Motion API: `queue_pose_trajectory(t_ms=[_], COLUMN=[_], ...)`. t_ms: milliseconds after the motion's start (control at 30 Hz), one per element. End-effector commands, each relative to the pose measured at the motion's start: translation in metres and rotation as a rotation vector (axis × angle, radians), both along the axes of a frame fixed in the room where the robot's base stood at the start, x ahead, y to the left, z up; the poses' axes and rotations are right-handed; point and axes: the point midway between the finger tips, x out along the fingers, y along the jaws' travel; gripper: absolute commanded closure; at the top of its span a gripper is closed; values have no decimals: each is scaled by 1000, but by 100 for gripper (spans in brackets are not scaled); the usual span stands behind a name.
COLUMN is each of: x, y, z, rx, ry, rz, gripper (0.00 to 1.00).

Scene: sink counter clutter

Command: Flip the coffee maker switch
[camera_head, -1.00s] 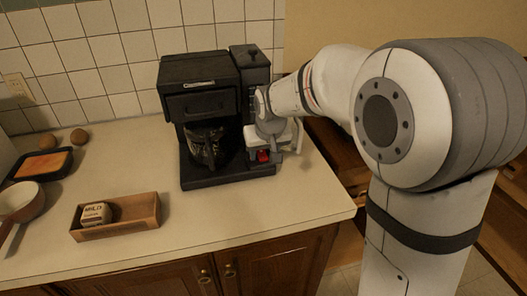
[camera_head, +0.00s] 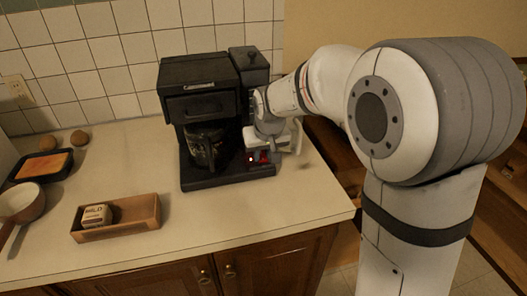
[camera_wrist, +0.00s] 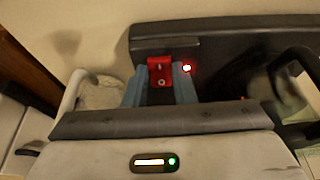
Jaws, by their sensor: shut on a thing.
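The black coffee maker (camera_head: 200,72) stands upright on the counter against the tiled wall, with a dark carafe (camera_head: 205,148) in it. Its base (camera_wrist: 235,42) fills the upper right of the wrist view. The red switch (camera_wrist: 160,71) is at the base's edge, between the two blue-grey fingers of my gripper (camera_wrist: 160,84), which is shut on it. A small light (camera_wrist: 186,68) glows red-white beside the switch and also shows in the head view (camera_head: 250,159). My gripper (camera_head: 268,156) is at the coffee maker's lower right corner in the head view and partly hides the switch.
An open brown box (camera_head: 140,212) with a small carton (camera_head: 96,215) lies left of the coffee maker. A saucepan (camera_head: 22,201), a dark tray (camera_head: 42,165) and two round brown items stand further left. The front middle of the counter is clear.

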Motion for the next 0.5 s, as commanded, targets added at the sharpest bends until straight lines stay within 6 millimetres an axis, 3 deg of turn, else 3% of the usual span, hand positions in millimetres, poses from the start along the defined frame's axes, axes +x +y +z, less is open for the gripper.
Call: queue_pose_trajectory(t_ms=[167, 500], x=[4, 7], y=[1, 2], z=[9, 6], rx=[-28, -63], ry=[101, 222], rz=[0, -1], gripper=[99, 99])
